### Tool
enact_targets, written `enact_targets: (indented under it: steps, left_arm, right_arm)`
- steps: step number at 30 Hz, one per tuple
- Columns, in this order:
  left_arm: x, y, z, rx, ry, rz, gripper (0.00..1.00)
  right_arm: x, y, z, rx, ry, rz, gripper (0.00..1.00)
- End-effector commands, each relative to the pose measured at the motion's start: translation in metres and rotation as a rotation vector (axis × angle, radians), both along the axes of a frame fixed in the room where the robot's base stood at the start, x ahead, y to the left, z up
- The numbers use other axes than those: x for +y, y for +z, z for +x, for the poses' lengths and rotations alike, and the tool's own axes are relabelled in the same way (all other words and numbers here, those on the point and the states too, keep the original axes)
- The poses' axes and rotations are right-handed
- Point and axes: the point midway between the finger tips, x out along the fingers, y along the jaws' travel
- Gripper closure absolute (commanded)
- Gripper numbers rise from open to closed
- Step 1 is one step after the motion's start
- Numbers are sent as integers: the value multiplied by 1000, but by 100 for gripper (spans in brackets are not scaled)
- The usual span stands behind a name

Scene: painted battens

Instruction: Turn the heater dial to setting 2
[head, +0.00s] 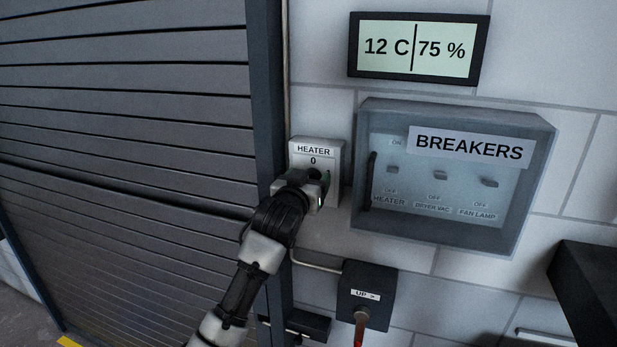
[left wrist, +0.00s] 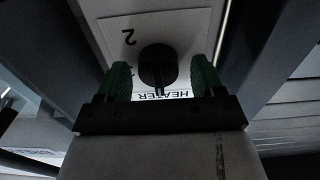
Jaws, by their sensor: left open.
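The heater box (head: 335,160) is a pale wall unit labelled HEATER, with a 0 under the label. My left gripper (head: 318,184) is in front of its lower part and hides the dial in the head view. In the left wrist view the box face is upside down, and the dark round dial (left wrist: 158,65) sits between the two green fingertips of my open left gripper (left wrist: 161,78). A gap shows on each side of the dial. A numeral 2 (left wrist: 129,37) is printed beside it. The dial's pointer is too dark to read surely. My right gripper is not in view.
A breaker box (head: 540,150) with a see-through cover is right of the heater; its switches sit by OFF labels. A display (head: 483,50) above reads 12 C, 75 %. A dark UP switch box (head: 380,283) is below. A grey shutter (head: 120,110) fills the left.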

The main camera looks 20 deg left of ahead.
Motion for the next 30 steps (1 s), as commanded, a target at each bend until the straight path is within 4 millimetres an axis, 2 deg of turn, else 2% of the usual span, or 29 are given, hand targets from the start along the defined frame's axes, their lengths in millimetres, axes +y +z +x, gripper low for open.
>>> enact_targets:
  steps: [5,6,15,23,30]
  left_arm:
    - [0,0,0,0,0,0,32]
    - [0,0,0,0,0,0,35]
    - [0,0,0,0,0,0,80]
    - [0,0,0,-1,0,27,80]
    - [-1,0,0,-5,0,148,80]
  right_arm:
    - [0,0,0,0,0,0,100]
    - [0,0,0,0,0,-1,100]
    - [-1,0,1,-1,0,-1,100]
    - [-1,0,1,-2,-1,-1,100]
    - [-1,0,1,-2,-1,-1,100]
